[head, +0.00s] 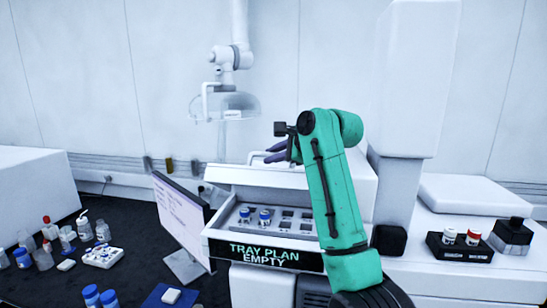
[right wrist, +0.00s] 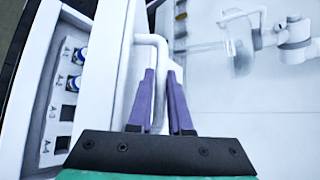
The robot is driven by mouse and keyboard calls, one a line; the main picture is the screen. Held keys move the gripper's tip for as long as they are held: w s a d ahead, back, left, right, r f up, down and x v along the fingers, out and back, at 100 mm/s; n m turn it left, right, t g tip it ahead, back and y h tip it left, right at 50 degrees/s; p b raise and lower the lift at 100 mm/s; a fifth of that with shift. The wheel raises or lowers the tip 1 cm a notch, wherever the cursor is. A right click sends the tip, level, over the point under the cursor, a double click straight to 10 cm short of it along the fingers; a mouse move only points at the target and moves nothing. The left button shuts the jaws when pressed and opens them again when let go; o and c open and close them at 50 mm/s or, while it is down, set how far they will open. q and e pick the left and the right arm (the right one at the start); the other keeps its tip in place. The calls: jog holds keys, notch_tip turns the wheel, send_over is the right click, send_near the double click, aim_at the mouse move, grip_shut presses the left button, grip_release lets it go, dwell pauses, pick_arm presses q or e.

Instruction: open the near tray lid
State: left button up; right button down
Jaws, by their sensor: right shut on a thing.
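The near tray (head: 225,222) is a white box with a front label reading "TRAY PLAN EMPTY". Its white lid (head: 265,177) stands raised at the back, so the slots show. Two blue-capped vials (head: 257,215) sit in the left slots; the right wrist view shows them at A1 and A2, with A3 and A4 empty. My right gripper (right wrist: 162,72) has purple fingers, shut on the lid's white bar handle (right wrist: 158,40). In the head view my green right arm covers the tray's right part. My left gripper is out of view.
A monitor (head: 180,220) stands close left of the tray. Bottles and a white rack (head: 102,256) stand on the dark bench further left. A dark holder (head: 460,247) with two small vials is on the right. A clear hood (head: 225,105) hangs behind.

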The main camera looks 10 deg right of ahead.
aim_at(288, 171)
jog(key=c, duration=1.1)
grip_release()
jog(key=shift+w+a+f, duration=0.15)
jog(key=shift+w+a, duration=0.1)
jog(key=shift+s+d+b, duration=0.2)
jog(key=shift+s+b, duration=0.05)
jog(key=shift+b, duration=0.1)
jog(key=b+v, duration=0.4)
jog(key=v, duration=0.2)
jog(key=shift+s+d, duration=0.1)
jog(key=v, duration=0.2)
jog(key=b+v, duration=0.1)
jog(key=v, duration=0.2)
jog(key=b+v, duration=0.1)
jog(key=v, duration=0.1)
jog(key=shift+s+r, duration=0.15)
jog(key=shift+r, duration=0.25)
